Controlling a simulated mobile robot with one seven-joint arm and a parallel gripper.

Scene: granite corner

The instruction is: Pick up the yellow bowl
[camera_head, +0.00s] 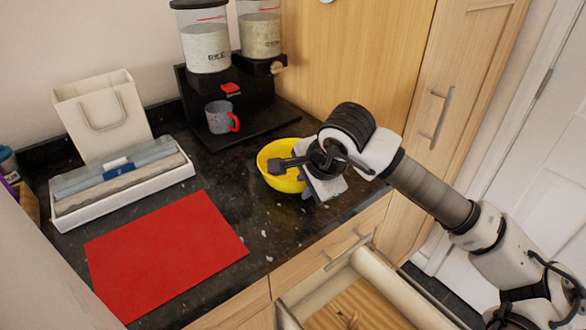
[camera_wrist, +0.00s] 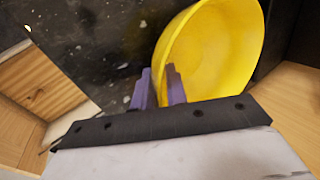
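The yellow bowl (camera_head: 276,178) is at the right part of the dark granite counter, partly hidden behind my gripper and wrist. In the wrist view the bowl (camera_wrist: 215,50) fills the upper right, its inside facing the camera. My gripper (camera_wrist: 158,78) has its two purple fingers close together at the bowl's near rim. One finger is inside the bowl and one outside, with the wall between them, so it looks shut on the rim. In the head view my gripper (camera_head: 306,193) is at the bowl's right side. I cannot tell whether the bowl touches the counter.
A red mat (camera_head: 165,255) lies at the front left. A white tray with rolls (camera_head: 122,185) and a paper bag (camera_head: 100,115) stand behind it. A grey mug (camera_head: 219,117) stands beneath dispensers (camera_head: 207,45) behind the bowl. An open drawer (camera_head: 360,305) juts out in front.

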